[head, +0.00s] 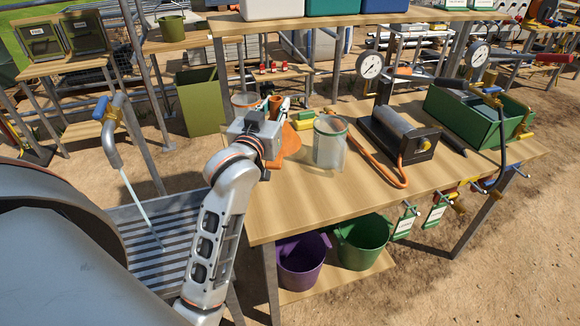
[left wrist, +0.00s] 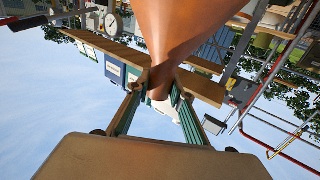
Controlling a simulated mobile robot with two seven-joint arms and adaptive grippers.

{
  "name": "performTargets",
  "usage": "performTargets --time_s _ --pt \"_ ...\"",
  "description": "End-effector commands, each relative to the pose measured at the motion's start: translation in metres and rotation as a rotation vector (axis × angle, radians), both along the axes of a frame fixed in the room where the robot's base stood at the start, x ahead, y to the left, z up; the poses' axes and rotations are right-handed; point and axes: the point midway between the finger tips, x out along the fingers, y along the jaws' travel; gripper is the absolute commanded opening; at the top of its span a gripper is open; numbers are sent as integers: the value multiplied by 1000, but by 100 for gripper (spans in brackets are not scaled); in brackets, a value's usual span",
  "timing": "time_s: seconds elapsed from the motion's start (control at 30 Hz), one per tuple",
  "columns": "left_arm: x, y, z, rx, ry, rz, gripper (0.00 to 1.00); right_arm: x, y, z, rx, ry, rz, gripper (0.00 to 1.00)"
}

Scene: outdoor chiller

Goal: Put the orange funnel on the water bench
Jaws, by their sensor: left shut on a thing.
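The orange funnel (head: 290,140) is at the left part of the wooden bench (head: 310,205) in the head view, wide mouth down and spout up. My left gripper (head: 279,108) is shut on its narrow part. In the left wrist view, the funnel (left wrist: 195,28) fills the top middle, and its narrow end lies between the fingers of the gripper (left wrist: 160,92). The gripper body hides part of the funnel in the head view. I cannot tell whether its rim touches the bench top. My right gripper is not in view.
A clear jar (head: 330,145) stands close right of the funnel. A black device (head: 400,135) with an orange hose and a green tray (head: 480,115) stand farther right. Purple (head: 302,262) and green (head: 362,243) buckets are below. The bench's front left is clear.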

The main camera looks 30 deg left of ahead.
Motion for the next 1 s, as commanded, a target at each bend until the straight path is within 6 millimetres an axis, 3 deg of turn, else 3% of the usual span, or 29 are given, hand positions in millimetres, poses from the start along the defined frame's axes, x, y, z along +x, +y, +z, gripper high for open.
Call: performTargets --time_s 0.03,0.4,0.67,1.0 --pt "-1 0 -17 0 9 -1 0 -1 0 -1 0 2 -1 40" --pt "-1 0 -106 0 4 0 0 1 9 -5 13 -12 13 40" --pt "-1 0 -135 1 0 0 0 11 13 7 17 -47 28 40" --pt "0 0 -176 0 1 -1 0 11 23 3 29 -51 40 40"
